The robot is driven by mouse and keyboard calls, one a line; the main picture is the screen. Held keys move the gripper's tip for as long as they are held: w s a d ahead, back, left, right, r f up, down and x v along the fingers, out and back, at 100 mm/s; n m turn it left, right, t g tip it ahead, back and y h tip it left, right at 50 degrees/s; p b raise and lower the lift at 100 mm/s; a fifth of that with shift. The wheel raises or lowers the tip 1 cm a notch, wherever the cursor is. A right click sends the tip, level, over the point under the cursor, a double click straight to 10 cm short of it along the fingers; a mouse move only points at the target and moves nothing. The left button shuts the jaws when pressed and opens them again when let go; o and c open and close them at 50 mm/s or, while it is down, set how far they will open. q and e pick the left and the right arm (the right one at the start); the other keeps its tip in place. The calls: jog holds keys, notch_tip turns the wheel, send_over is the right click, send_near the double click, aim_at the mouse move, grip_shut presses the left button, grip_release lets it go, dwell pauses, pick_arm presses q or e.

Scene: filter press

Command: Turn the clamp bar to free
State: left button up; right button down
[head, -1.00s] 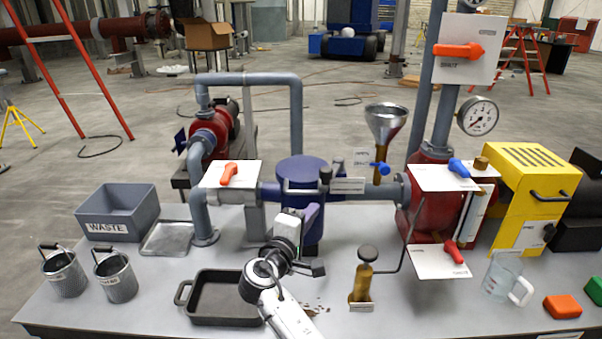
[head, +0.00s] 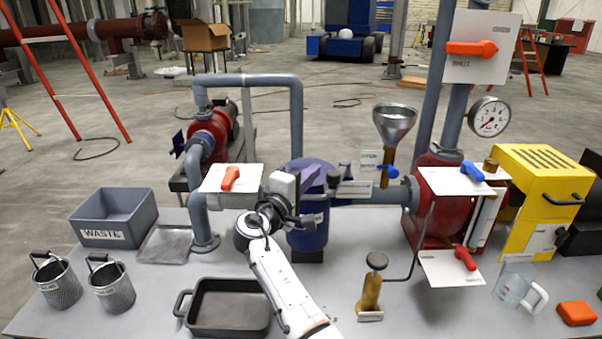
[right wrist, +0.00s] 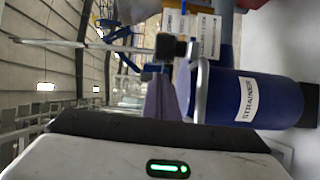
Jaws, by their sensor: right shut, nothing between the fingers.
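The blue strainer (head: 308,235) stands upright in the pipe line behind the bench middle. It also shows sideways in the right wrist view (right wrist: 255,98), with its label. A grey metal loop (right wrist: 201,90) runs close across its top end; it looks like part of the clamp, whose bar I cannot clearly pick out. A dark block (head: 333,179) sits at the top right of the strainer. My right gripper (head: 303,205) is shut and empty in front of the strainer's upper left, hiding part of its top. I cannot tell whether it touches the clamp. My left gripper is out of view.
A white plate with an orange handle (head: 230,179) is left of the strainer. A funnel (head: 394,122) and a red housing (head: 430,215) are to the right. A black pan (head: 228,308) and a brass hand pump (head: 371,290) stand in front.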

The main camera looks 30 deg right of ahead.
jog(key=shift+s+d+r, duration=0.15)
jog(key=shift+s, duration=0.75)
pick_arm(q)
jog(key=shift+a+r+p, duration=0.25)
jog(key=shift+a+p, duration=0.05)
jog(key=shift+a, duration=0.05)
pick_arm(e)
jog(key=shift+s, duration=0.3)
jog(key=shift+d, duration=0.1)
